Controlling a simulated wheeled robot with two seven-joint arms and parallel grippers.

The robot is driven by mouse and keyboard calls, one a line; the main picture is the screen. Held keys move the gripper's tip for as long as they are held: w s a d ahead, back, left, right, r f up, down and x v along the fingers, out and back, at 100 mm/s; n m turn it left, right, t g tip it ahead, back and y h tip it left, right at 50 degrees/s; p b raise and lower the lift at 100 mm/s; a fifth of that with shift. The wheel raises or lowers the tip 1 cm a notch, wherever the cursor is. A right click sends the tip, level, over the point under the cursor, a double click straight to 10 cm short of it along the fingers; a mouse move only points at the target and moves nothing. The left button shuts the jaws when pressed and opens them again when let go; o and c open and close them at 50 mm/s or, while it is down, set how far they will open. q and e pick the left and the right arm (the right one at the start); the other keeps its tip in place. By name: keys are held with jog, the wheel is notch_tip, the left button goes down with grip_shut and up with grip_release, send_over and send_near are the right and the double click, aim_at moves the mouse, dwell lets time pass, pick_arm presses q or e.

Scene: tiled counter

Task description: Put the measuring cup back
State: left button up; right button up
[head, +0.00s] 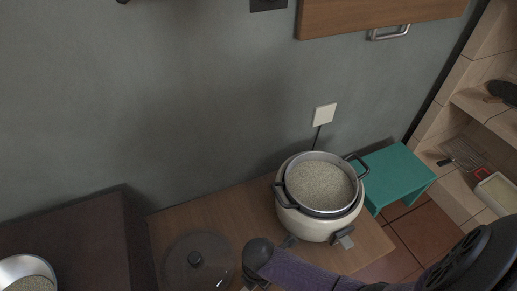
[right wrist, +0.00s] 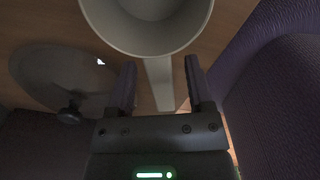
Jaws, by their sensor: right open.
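The measuring cup (right wrist: 147,38) is pale and shows at the top of the right wrist view, its mouth towards the camera. Its flat handle (right wrist: 160,90) runs down between the fingers of my right gripper (right wrist: 160,68). The gripper is open, with a gap visible on both sides of the handle. In the head view my purple right arm reaches in from the lower right, in front of the rice cooker (head: 305,225); I cannot make out the cup or the fingertips there. The cooker is open and its inner pot holds grain (head: 320,185). My left gripper is out of view.
A glass lid with a dark knob (head: 196,258) lies on the wooden top, left of my right arm. A metal bowl of grain (head: 22,268) stands at the lower left. A teal stool (head: 398,175) and tiled shelves (head: 470,140) are at the right. The wall is behind.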

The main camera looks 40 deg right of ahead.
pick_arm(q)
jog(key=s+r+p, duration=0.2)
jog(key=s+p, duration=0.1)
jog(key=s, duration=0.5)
pick_arm(e)
notch_tip(320, 180, up, 4)
jog(key=shift+w+r, duration=0.1)
pick_arm(q)
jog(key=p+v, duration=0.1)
jog(key=p, duration=0.1)
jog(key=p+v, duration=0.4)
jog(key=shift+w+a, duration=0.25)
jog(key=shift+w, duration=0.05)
pick_arm(e)
notch_tip(320, 180, up, 8)
